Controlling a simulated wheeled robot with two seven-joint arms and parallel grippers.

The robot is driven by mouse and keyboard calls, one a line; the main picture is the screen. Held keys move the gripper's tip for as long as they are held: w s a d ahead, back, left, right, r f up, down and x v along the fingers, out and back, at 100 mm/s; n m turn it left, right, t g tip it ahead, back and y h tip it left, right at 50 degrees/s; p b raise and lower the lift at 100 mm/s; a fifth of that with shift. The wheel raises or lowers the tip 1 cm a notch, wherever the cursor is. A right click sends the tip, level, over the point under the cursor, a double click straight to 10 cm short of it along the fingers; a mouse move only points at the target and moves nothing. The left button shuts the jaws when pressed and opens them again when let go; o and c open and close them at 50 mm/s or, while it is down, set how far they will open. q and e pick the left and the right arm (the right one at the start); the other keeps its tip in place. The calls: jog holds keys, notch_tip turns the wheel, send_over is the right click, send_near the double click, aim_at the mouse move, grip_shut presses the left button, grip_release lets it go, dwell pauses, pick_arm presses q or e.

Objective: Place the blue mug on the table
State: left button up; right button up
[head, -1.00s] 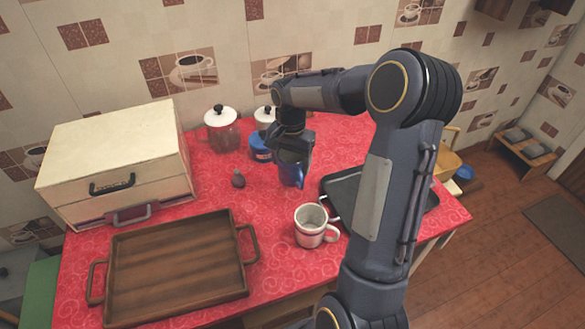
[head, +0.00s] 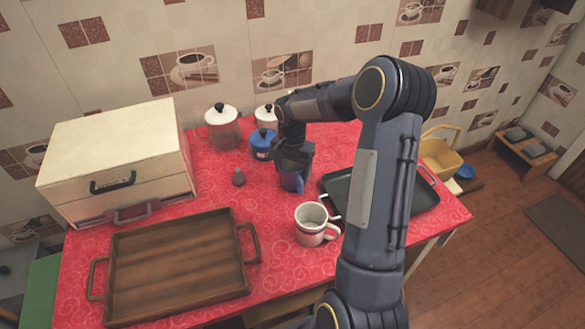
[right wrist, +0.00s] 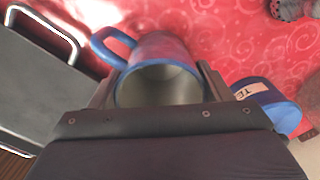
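The blue mug (head: 292,183) is at the back middle of the red-covered table (head: 285,265), left of the dark tray. My right gripper (head: 293,163) is above it and hides its upper part. In the right wrist view the mug (right wrist: 165,48) is upright between the two fingers (right wrist: 158,90), which press against its sides. Its handle points to the upper left there. I cannot tell whether its base touches the cloth. My left gripper is not in view.
A white mug (head: 311,226) stands in front. A dark tray (head: 400,203) lies to the right and a wooden tray (head: 180,262) front left. A drawer box (head: 115,165) stands left.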

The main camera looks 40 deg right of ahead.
jog(key=o, duration=0.4)
jog(key=shift+c, duration=0.2)
jog(key=shift+r, duration=0.1)
jog(key=shift+r, duration=0.25)
jog(key=s+a+r+n+t, duration=0.1)
jog(key=s+a+r, duration=0.1)
jog(key=r, duration=0.6)
jog(key=s+a+r+n, duration=0.1)
jog(key=s+r, duration=0.1)
jog(key=r, duration=0.5)
jog(key=s+a+n+t+y, duration=0.3)
jog(key=s+a+n, duration=0.6)
jog(key=s+a, duration=0.7)
jog(key=s+t, duration=0.1)
jog(key=s, duration=0.3)
jog(key=shift+f+t+y+p, duration=0.25)
jog(key=shift+t+y+p, duration=0.05)
jog(key=shift+y+p, duration=0.1)
